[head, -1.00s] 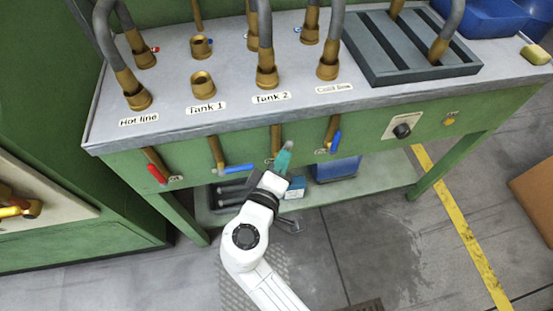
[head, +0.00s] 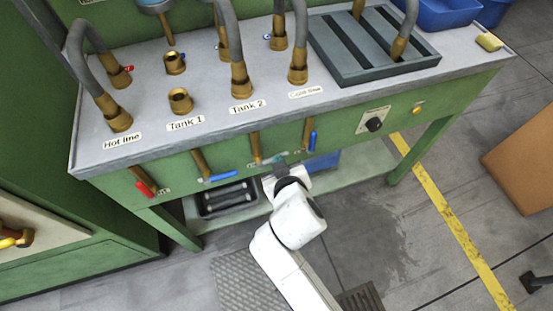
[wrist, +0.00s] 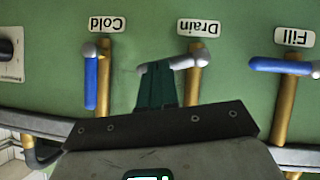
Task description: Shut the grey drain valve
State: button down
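The grey drain valve handle (wrist: 184,63) shows in the wrist view under an upside-down "Drain" label (wrist: 198,28). It lies crosswise to its brass pipe (wrist: 193,85), with its free end to the left. In the head view, the drain valve's brass pipe (head: 255,146) is on the green front panel, and its handle is partly hidden by my gripper. My gripper (wrist: 157,67) has its teal fingers close together, with the tips at the handle's free end and overlapping it. I cannot tell whether they touch it. My gripper is also at the panel in the head view (head: 279,160).
The blue cold handle (wrist: 91,82) lies along its pipe on the left in the wrist view. The blue fill handle (wrist: 280,66) lies crosswise on the right. In the head view, a red handle (head: 145,188) is farther left and a black knob (head: 374,124) farther right.

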jog(key=shift+f, duration=0.1)
jog(key=shift+s+a+f+b, duration=0.2)
jog(key=shift+a+f+b, duration=0.1)
jog(key=shift+a+b, duration=0.35)
dwell(0.3)
